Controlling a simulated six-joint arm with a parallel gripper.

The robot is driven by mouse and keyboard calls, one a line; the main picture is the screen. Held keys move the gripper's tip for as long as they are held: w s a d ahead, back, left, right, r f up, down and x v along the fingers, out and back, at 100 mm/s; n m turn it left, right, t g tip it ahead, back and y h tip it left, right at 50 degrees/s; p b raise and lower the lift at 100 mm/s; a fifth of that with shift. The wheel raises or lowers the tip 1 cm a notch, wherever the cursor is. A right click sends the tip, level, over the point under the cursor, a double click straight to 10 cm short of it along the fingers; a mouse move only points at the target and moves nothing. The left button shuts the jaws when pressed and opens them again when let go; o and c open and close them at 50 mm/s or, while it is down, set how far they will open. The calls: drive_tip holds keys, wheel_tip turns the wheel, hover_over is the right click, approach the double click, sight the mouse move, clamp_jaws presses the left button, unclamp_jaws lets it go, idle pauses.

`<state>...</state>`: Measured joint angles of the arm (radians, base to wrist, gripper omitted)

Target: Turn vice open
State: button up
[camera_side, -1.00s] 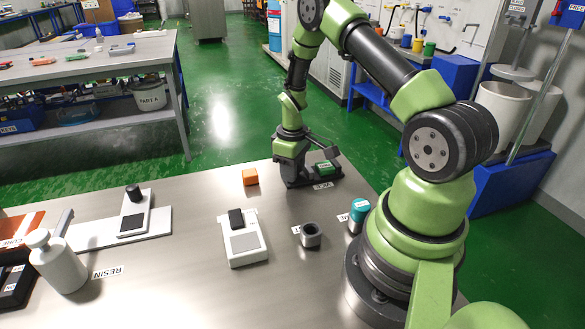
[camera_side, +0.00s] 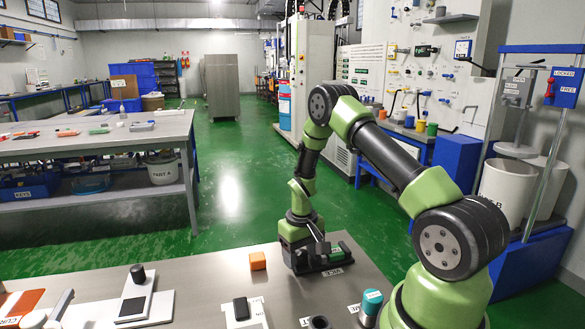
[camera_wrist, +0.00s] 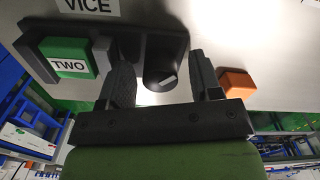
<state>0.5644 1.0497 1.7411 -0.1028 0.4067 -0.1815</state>
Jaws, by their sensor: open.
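The vice (camera_side: 337,262) is a dark fixture at the back edge of the steel bench, with a green block in it. In the wrist view its dark base (camera_wrist: 165,28) shows with the green block marked TWO (camera_wrist: 66,57) against a grey jaw. A dark rounded part with a small white mark (camera_wrist: 163,82), perhaps the vice's handle, lies between my fingers. My gripper (camera_wrist: 161,66) is open, with one finger on either side of that part; I cannot tell whether they touch it. In the side view my gripper (camera_side: 297,252) is down at the vice's left end, partly hiding it.
An orange block (camera_side: 258,261) stands just left of the vice, and right of my fingers in the wrist view (camera_wrist: 237,84). A white scale-like device (camera_side: 243,313), a dark grey cup (camera_side: 319,322) and a teal-capped container (camera_side: 371,308) stand nearer the front. Bench between is clear.

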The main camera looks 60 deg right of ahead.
drive_tip(key=m, duration=1.1)
drive_tip(key=shift+m, duration=0.4)
wheel_tip(320, 180, up, 9)
drive_tip(key=shift+r, duration=0.2)
wheel_tip(320, 180, up, 6)
drive_tip(key=n+t, duration=0.1)
drive_tip(key=n, duration=0.1)
hover_over(301, 252)
drive_tip(key=a, duration=0.3)
drive_tip(key=s+a+r+n+t, duration=0.2)
drive_tip(key=s+a+r+n, duration=0.1)
drive_tip(key=a+r, duration=0.3)
drive_tip(key=s+a+r+n+t, duration=0.2)
drive_tip(key=a+r+n, duration=0.1)
drive_tip(key=a+r, duration=0.3)
drive_tip(key=shift+s+r+n, duration=0.4)
drive_tip(key=shift+c, duration=0.2)
